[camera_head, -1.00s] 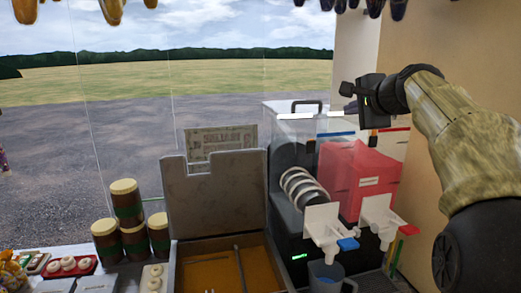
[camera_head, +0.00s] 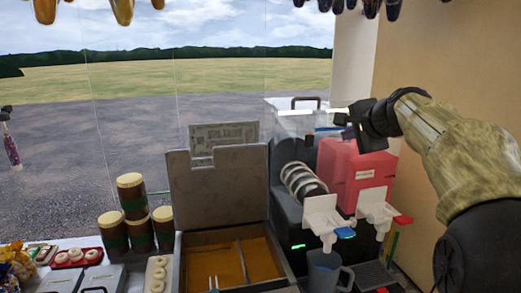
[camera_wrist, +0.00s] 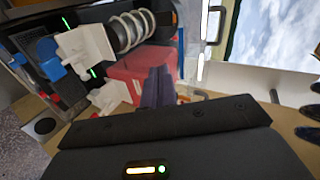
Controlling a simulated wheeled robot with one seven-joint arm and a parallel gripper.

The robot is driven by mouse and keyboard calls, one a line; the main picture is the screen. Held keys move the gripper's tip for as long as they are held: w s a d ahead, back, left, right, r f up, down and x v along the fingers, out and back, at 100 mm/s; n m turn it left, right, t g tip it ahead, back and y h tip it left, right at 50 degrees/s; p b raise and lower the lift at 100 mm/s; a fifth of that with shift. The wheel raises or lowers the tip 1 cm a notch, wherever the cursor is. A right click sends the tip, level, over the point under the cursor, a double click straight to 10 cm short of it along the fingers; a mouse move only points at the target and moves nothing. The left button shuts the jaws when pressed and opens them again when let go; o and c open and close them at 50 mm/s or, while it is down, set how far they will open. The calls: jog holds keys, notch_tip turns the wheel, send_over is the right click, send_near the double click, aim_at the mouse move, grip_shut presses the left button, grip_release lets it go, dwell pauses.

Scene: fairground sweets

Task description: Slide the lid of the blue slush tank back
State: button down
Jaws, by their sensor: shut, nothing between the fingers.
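The slush machine (camera_head: 286,212) stands right of centre. Its left tank, with a white spiral (camera_head: 300,181) and a blue-levered tap (camera_head: 327,222), looks nearly clear; I see little blue in it. A pale lid (camera_head: 293,112) with a dark raised handle (camera_head: 306,99) lies on top of this tank. The handle also shows in the wrist view (camera_wrist: 213,24). My gripper (camera_head: 345,119) is shut and empty, right of the handle, above or in front of the red tank (camera_head: 352,172). In the wrist view its closed fingers (camera_wrist: 158,86) overlap the red tank. I see no contact with the lid.
A grey open-lidded box (camera_head: 217,190) stands left of the machine. A blue-grey jug (camera_head: 325,271) is under the taps. Stacked brown jars (camera_head: 137,212) stand further left. A tan wall (camera_head: 430,60) closes the right side. Dark items hang overhead.

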jog(key=s+a+f+n+g+h, duration=0.1)
jog(key=s+f+n+g, duration=0.15)
jog(key=f, duration=0.65)
jog(key=s+a+f+n+g, duration=0.2)
jog(key=s+f, duration=0.2)
jog(key=f, duration=0.6)
jog(key=s+a+f+n+g, duration=0.1)
jog(key=s+f+n+g, duration=0.1)
jog(key=s+f+n, duration=0.3)
jog(key=s+a+f+n+g+h, duration=0.1)
jog(key=s+f+n, duration=0.4)
jog(key=s+f, duration=0.9)
jog(key=shift+s+a+f+g, duration=0.2)
jog(key=shift+s+a+g, duration=0.45)
jog(key=shift+s+g, duration=0.3)
